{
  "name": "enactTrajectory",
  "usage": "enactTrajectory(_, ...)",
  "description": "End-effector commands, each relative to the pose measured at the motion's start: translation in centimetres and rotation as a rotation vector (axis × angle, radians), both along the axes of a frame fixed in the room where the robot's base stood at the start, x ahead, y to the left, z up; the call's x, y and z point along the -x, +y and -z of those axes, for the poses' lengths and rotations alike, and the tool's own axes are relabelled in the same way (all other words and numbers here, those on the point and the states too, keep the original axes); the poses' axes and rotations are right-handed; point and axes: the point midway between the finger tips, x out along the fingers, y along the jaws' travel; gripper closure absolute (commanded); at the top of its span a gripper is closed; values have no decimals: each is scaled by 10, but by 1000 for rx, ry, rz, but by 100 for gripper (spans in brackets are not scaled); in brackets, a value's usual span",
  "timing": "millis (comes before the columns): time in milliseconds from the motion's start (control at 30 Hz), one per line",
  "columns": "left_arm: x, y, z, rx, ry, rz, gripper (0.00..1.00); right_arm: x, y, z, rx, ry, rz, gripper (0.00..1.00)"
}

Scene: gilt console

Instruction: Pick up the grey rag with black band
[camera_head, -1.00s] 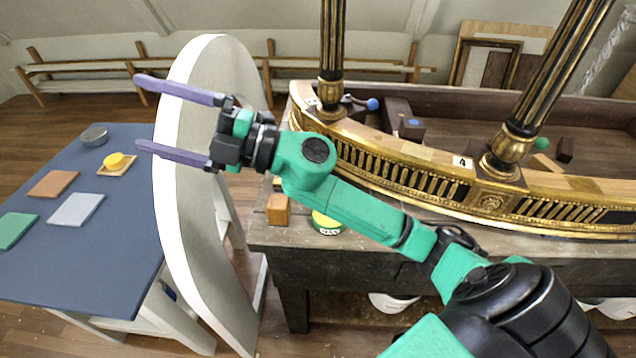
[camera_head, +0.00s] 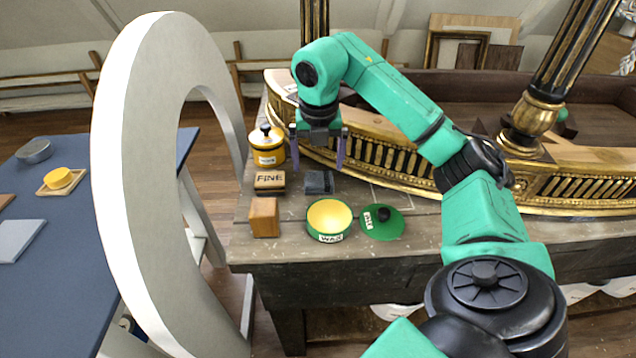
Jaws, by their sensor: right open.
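A small dark grey folded cloth (camera_head: 319,184), which looks like the rag, lies on the wooden workbench in front of the gilt rail. A black band on it is hard to make out. My right gripper (camera_head: 317,163) points down with its two purple fingers apart, one toward each side of the cloth. It is empty. The fingertips appear just above or behind the cloth; I cannot tell whether they touch it. My left gripper is not in view.
Around the cloth on the workbench (camera_head: 285,249) are a FINE block (camera_head: 270,181), a yellow jar (camera_head: 267,150), a wooden block (camera_head: 264,218), an open wax tin (camera_head: 329,218) and its green lid (camera_head: 383,224). A white arched panel (camera_head: 130,190) stands left.

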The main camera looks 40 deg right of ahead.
Motion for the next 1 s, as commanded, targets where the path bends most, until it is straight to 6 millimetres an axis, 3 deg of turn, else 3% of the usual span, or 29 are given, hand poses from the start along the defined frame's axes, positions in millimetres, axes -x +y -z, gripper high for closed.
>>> enactTrajectory(267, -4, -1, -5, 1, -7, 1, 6, -2, -5, 46, 1, 3, -1, 0)
enactTrajectory(500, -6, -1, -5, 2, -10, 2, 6, -4, -5, 51, 0, 0, -2, 0)
enactTrajectory(633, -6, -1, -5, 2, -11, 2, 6, -4, -5, 50, 0, 0, -2, 50)
enactTrajectory(700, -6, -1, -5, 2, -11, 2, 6, -4, -5, 50, -1, 0, -2, 69)
enactTrajectory(1000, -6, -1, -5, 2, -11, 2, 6, -4, -5, 46, -1, -2, -2, 69)
